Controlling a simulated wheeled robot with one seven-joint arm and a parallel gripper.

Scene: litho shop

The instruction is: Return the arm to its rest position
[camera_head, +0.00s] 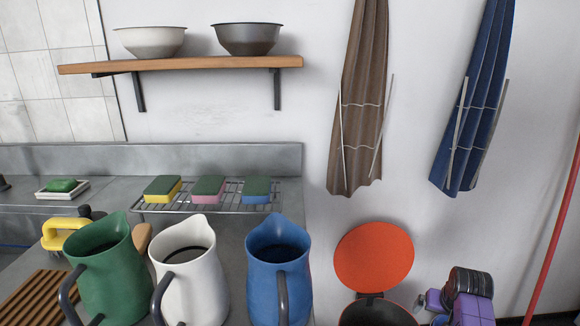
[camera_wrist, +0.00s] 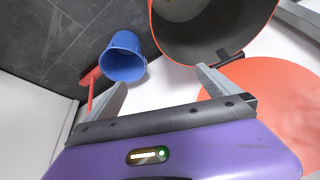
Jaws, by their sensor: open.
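My gripper (camera_wrist: 161,76) shows in the wrist view with its two grey fingers wide apart and nothing between them. Its purple body fills the bottom of that view. In the head view my purple and black arm (camera_head: 468,298) is at the lower right, just right of an open bin; I cannot make out the fingers there.
The orange bin lid (camera_head: 374,256) stands raised close to my arm; the bin (camera_wrist: 185,40) also shows in the wrist view, near a blue bucket (camera_wrist: 122,58). Green (camera_head: 105,270), white (camera_head: 190,275) and blue (camera_head: 279,260) jugs stand on the counter at left.

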